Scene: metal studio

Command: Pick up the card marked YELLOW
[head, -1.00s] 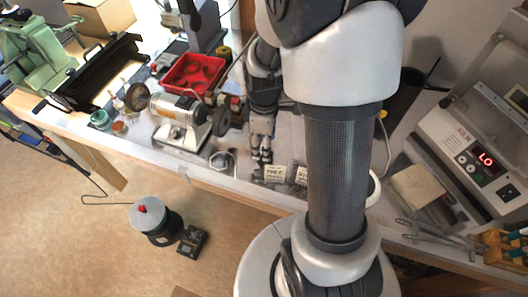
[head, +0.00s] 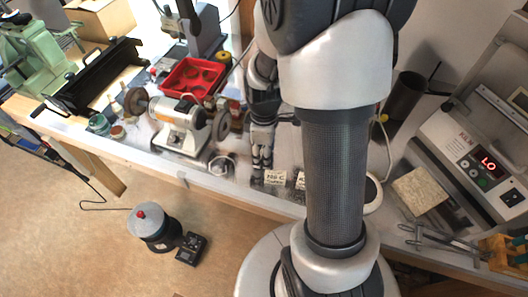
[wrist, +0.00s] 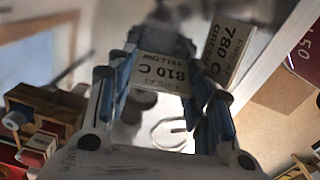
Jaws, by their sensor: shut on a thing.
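A white card marked "810 C YELLOW" (wrist: 160,72) stands between my gripper's fingertips in the wrist view, its print upside down. My gripper (wrist: 160,85) is shut on this card, with a blue-grey finger at each side. In the head view my gripper (head: 262,163) points down at the bench's front edge. A small white card (head: 275,179) shows beside it, and another is partly hidden behind my arm. I cannot tell there which is the YELLOW one.
A bench grinder (head: 182,125) stands left of my gripper, with a red tray (head: 190,78) behind it.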

